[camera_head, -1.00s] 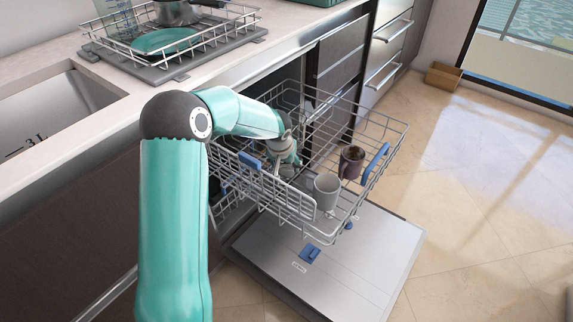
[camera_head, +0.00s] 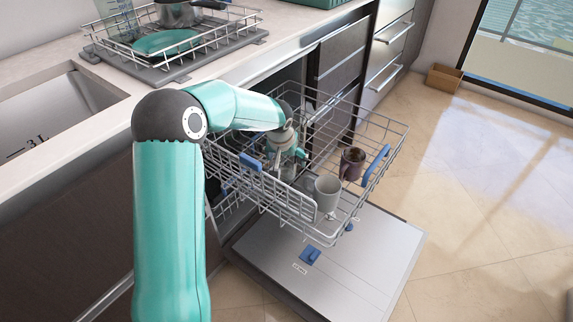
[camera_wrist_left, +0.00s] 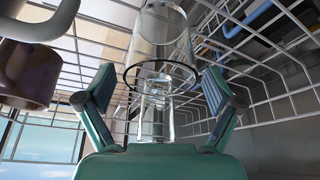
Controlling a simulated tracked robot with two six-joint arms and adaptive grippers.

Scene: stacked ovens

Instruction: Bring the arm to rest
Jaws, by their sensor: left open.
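My left arm reaches from the left into the pulled-out upper dishwasher rack (camera_head: 268,193). My left gripper (camera_head: 290,160) is low among the rack wires and small in the head view. In the left wrist view my left gripper (camera_wrist_left: 158,95) has its two teal fingers spread apart. A clear glass (camera_wrist_left: 163,45) stands just beyond and between them; I cannot tell whether either finger touches it. My right gripper is not in view.
A pale mug (camera_head: 327,191) and a dark mug (camera_head: 351,163) stand in the rack to the right of my gripper. The open dishwasher door (camera_head: 345,262) lies below. A dish rack (camera_head: 178,65) with a pot sits on the counter.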

